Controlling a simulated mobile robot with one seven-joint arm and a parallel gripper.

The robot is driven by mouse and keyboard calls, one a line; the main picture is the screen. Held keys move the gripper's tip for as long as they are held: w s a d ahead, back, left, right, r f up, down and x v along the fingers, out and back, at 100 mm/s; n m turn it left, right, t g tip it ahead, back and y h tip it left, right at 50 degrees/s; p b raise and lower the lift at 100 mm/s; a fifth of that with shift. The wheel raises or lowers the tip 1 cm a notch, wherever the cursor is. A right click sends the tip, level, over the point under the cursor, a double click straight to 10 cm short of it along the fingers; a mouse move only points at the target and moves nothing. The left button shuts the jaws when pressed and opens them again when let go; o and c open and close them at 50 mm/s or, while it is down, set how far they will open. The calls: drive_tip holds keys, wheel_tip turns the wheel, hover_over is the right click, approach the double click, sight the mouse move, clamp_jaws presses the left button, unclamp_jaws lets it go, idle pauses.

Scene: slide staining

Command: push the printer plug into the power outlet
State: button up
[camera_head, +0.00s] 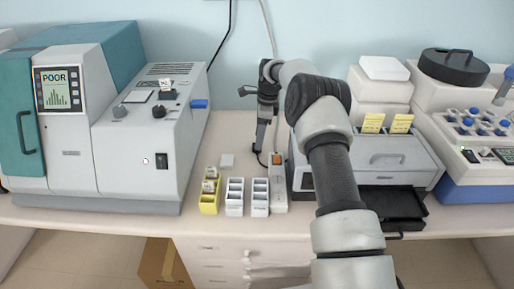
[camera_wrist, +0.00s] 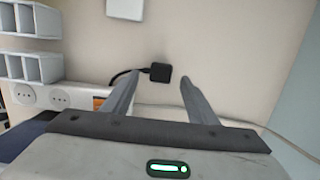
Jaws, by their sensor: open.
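The black plug (camera_wrist: 161,72) lies on the pale bench, with its dark cable running off to the left in the wrist view. My gripper (camera_wrist: 160,76) is open, one finger on each side of the plug in the picture, with visible gaps; I cannot tell its height above the plug. The power outlet is a white strip (camera_wrist: 42,97) with round sockets and an orange switch, left of my gripper in the wrist view. In the head view the strip (camera_head: 278,190) lies in front of my gripper (camera_head: 262,146). The plug is not clear in the head view.
White slide racks (camera_head: 235,197) and a yellow rack (camera_head: 209,197) stand left of the strip. A grey machine with a black tray (camera_head: 396,207) stands to the right, partly behind my arm. A large teal and grey machine (camera_head: 85,120) fills the left.

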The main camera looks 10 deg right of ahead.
drive_tip(key=f, duration=0.3)
drive_tip(key=shift+w+a+f, duration=0.1)
drive_tip(key=shift+w+a, duration=0.05)
drive_tip(key=shift+a, duration=0.1)
drive_tip(key=c, duration=1.1)
wheel_tip(320, 180, up, 10)
drive_tip(key=shift+r, duration=0.1)
drive_tip(key=shift+a, duration=0.15)
